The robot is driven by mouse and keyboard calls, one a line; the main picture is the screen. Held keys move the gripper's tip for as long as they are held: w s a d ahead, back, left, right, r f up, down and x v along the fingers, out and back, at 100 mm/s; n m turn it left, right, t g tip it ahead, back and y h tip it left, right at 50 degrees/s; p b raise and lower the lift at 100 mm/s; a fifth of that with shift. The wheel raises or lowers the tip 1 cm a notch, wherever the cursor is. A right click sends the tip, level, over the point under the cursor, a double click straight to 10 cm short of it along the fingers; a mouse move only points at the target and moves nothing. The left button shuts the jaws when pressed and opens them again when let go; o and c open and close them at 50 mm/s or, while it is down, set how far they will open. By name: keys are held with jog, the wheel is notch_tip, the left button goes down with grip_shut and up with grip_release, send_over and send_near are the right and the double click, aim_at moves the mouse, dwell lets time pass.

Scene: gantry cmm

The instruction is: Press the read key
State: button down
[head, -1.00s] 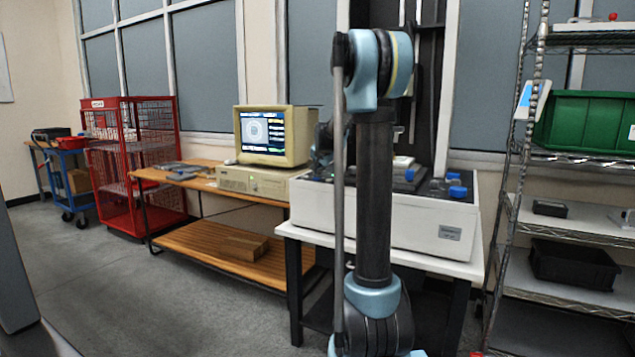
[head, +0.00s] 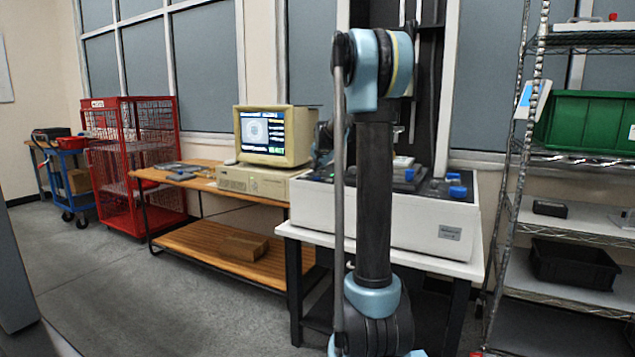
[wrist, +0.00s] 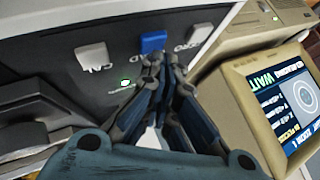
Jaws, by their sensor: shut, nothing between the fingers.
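In the wrist view, the blue read key (wrist: 153,42) stands on the dark front panel between two white keys. Its label is partly hidden by my fingers. My gripper (wrist: 158,62) is shut and empty, with its fingertips right at the near edge of the blue key. I cannot tell whether they touch it or whether it is pressed down. A small green lamp (wrist: 125,83) is lit beside the fingers. In the head view, my arm hides the key and most of the gripper.
White keys marked CAL (wrist: 95,56) and ZERO (wrist: 200,34) flank the blue one. The monitor (wrist: 240,95) stands close to the right of my gripper, showing green WAIT. The white machine base (head: 430,222) sits on a table; a wire shelf (head: 570,170) stands at right.

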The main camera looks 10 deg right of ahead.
jog(key=shift+r, duration=0.4)
jog(key=shift+r, duration=2.5)
jog(key=n+g, duration=0.2)
send_near(319, 178)
jog(key=s+f, duration=0.1)
jog(key=s, duration=0.6)
jog(key=s+f+n+g, duration=0.1)
jog(key=s+f+n, duration=0.35)
jog(key=s, duration=1.15)
jog(key=s+f+n+g, duration=0.1)
jog(key=s+f+g, duration=0.1)
jog(key=s+f, duration=0.7)
jog(key=s+f+n+g, duration=0.1)
jog(key=s+f+g, duration=0.1)
jog(key=s+f, duration=0.8)
jog(key=s, duration=0.7)
jog(key=shift+s+a+n, duration=0.15)
jog(key=shift+s+n, duration=0.2)
jog(key=shift+f, duration=0.15)
